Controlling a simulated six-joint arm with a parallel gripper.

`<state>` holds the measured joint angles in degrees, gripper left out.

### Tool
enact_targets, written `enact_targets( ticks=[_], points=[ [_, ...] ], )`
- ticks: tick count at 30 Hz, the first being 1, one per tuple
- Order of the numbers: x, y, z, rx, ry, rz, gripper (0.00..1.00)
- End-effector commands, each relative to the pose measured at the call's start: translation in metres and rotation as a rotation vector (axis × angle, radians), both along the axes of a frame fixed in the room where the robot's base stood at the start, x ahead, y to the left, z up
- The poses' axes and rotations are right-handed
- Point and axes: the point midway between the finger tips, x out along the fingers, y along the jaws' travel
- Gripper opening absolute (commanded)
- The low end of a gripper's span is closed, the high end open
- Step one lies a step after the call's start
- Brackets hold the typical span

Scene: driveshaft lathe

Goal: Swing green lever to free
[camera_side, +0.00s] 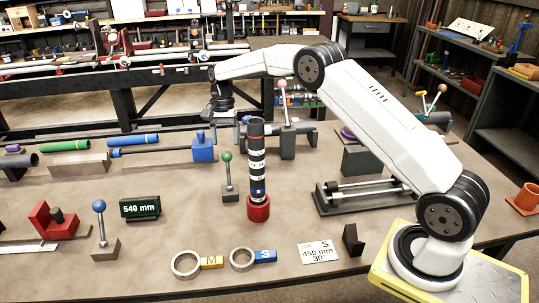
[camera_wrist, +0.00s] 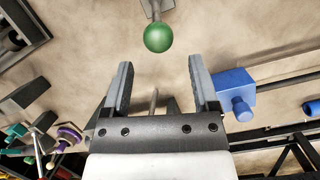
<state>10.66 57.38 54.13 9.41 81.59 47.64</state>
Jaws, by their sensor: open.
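The green lever (camera_side: 227,157) stands nearly upright on a small grey base near the middle of the bench in the side view. In the wrist view its green ball (camera_wrist: 158,38) lies just beyond the fingertips, roughly centred between them, with its stem running up out of the picture. My gripper (camera_side: 228,138) is behind the lever in the side view, pointing down. In the wrist view my gripper (camera_wrist: 162,75) is open with nothing held between its fingers. The ball and fingers look apart.
A dark banded shaft (camera_side: 257,165) stands in a red cup just right of the lever. A blue block (camera_side: 204,147) with a rod is behind left. A pink-knobbed lever (camera_side: 283,100) stands behind right. A blue-knobbed lever (camera_side: 100,220) is front left. Bench left of the green lever is fairly clear.

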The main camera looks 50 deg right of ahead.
Motion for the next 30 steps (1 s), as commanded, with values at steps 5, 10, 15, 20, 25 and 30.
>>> enact_targets(
  ticks=[5,10,15,20,25,30],
  points=[
    [0.001,0.0,0.011,0.0,-0.004,0.0,0.17],
    [0.001,0.0,0.041,-0.001,-0.005,0.0,0.0],
    [0.001,0.0,0.073,-0.001,-0.004,-0.001,0.0],
    [0.001,0.0,0.097,0.0,-0.004,0.0,0.0],
    [-0.001,0.002,0.108,-0.006,-0.014,0.033,0.0],
    [-0.002,0.004,0.107,-0.019,-0.046,0.115,0.0]
  ],
)
